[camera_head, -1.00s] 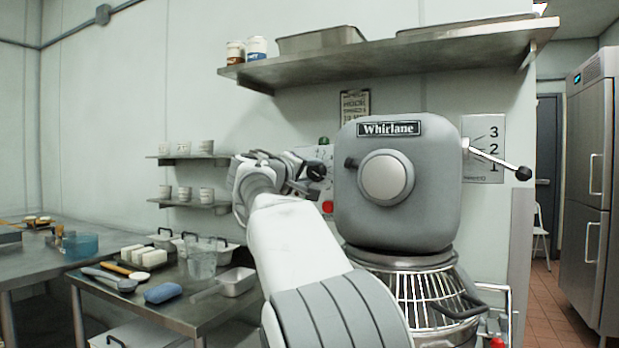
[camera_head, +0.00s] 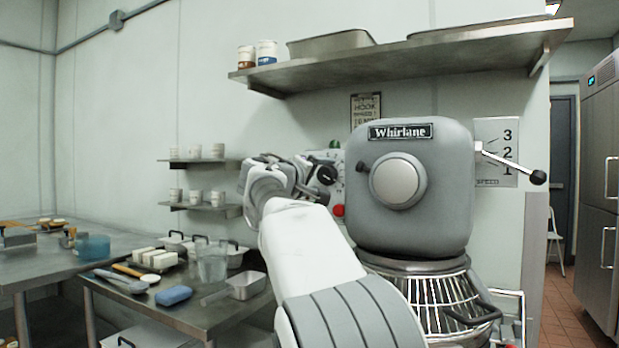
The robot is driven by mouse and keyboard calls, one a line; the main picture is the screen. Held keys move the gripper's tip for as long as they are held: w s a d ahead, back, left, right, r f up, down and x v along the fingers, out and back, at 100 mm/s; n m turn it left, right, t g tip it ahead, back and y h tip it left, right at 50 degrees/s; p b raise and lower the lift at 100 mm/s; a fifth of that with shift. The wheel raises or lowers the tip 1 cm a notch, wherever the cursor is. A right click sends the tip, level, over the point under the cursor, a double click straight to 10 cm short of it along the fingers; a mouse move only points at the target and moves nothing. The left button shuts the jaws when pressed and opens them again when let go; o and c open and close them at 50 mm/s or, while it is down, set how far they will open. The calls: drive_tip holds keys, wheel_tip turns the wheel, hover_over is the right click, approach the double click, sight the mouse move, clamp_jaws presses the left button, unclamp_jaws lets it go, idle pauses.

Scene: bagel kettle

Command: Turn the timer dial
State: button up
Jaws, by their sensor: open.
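A pale control panel (camera_head: 336,157) sits left of the grey mixer head, with a green light (camera_head: 334,144) at its top and a red button (camera_head: 338,210) low down. A dark round knob (camera_head: 328,174) shows in front of the panel's left part. It may be the timer dial, but the picture is too small to be sure. My gripper (camera_head: 316,178) is open, close by this knob, and covers much of the panel. I cannot tell whether the fingers touch the knob or stand around it.
The mixer (camera_head: 440,190) stands close to the right of my arm, with its wire guard (camera_head: 430,300) below and speed lever (camera_head: 515,163) at right. A steel shelf (camera_head: 400,62) hangs above. A cluttered steel table (camera_head: 215,312) is at lower left.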

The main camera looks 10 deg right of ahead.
drive_tip(key=b+v, duration=0.1)
drive_tip(key=v, duration=1.6)
drive_tip(key=shift+s, duration=0.1)
